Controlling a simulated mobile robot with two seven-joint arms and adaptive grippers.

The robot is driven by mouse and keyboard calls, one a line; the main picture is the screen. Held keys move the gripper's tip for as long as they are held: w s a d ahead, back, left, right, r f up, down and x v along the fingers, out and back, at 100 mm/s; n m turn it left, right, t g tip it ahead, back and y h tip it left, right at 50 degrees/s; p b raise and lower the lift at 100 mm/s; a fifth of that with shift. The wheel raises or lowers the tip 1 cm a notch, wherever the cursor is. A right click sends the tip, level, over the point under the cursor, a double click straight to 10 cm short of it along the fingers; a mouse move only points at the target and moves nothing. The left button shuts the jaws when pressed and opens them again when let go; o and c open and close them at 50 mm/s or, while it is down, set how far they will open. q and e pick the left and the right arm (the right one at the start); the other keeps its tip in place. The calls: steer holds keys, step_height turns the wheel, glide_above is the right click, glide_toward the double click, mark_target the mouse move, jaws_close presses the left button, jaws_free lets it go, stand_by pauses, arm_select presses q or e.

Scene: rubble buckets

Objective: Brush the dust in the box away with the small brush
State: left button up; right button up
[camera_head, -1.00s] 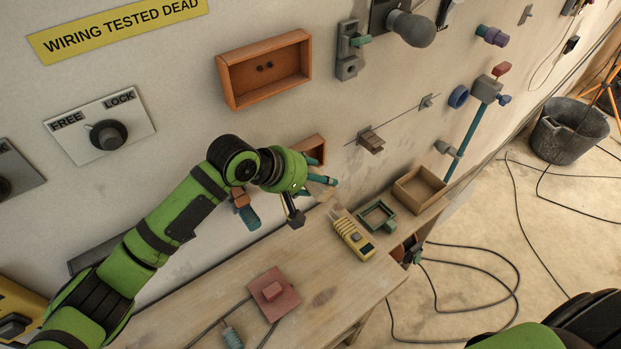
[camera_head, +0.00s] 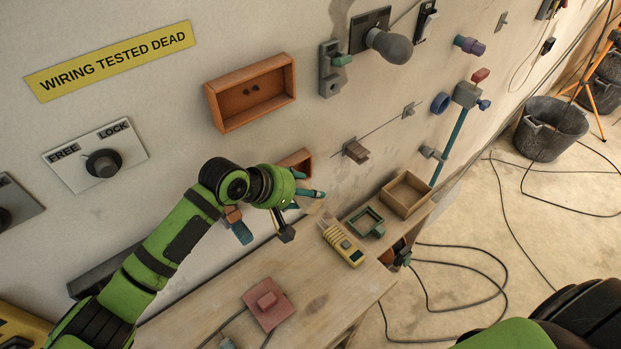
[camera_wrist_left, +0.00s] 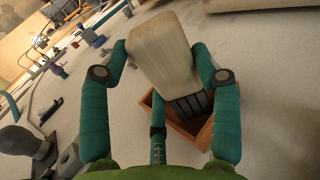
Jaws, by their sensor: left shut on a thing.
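My left gripper (camera_head: 312,192) is at the wall, just in front of a small orange-brown box (camera_head: 298,159). In the left wrist view its teal fingers (camera_wrist_left: 160,80) are shut on the small brush (camera_wrist_left: 163,45), a pale wooden block with dark bristles (camera_wrist_left: 188,104). The bristles point toward the small box, which also shows in the left wrist view (camera_wrist_left: 203,134). They overlap its opening there; I cannot tell whether they touch its inside. The brush and fingers hide much of the box, and no dust can be made out. My right gripper is out of view.
A larger orange box (camera_head: 252,91) is on the wall above. On the workbench (camera_head: 215,300) are a yellow meter (camera_head: 343,244), a green frame (camera_head: 366,221), a wooden tray (camera_head: 405,195) and a red block (camera_head: 270,304). Cables and a black bucket (camera_head: 550,130) are on the floor.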

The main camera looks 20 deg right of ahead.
mark_target(312, 188)
arm_select(q)
steer(key=shift+a, duration=0.5)
steer(key=d, duration=0.2)
steer(key=w+d, duration=0.1)
steer(key=d, duration=0.1)
steer(key=shift+w+r, duration=0.15)
steer(key=shift+s+a+p, duration=0.25)
steer(key=shift+a+p, duration=0.45)
steer(key=shift+p, duration=0.2)
steer(key=shift+s+a+p, duration=0.3)
steer(key=shift+a+p, duration=0.1)
steer(key=shift+a, duration=0.25)
steer(key=shift+s+a+p, duration=0.25)
steer(key=shift+a+p, duration=0.15)
steer(key=shift+a, duration=0.2)
steer(key=d, duration=0.1)
steer(key=w+d, duration=0.1)
steer(key=d+b, duration=0.1)
steer(key=shift+w+d, duration=0.25)
steer(key=shift+d, duration=0.1)
steer(key=shift+s+a+p, duration=0.25)
steer(key=shift+a+p, duration=0.4)
steer(key=shift+a, duration=0.1)
steer(key=shift+s+a, duration=0.2)
steer(key=shift+a, duration=0.4)
steer(key=shift+s+a, duration=0.2)
steer(key=shift+a, duration=0.35)
steer(key=s+d, duration=0.2)
steer(key=s, duration=0.3)
steer(key=shift+s, duration=0.35)
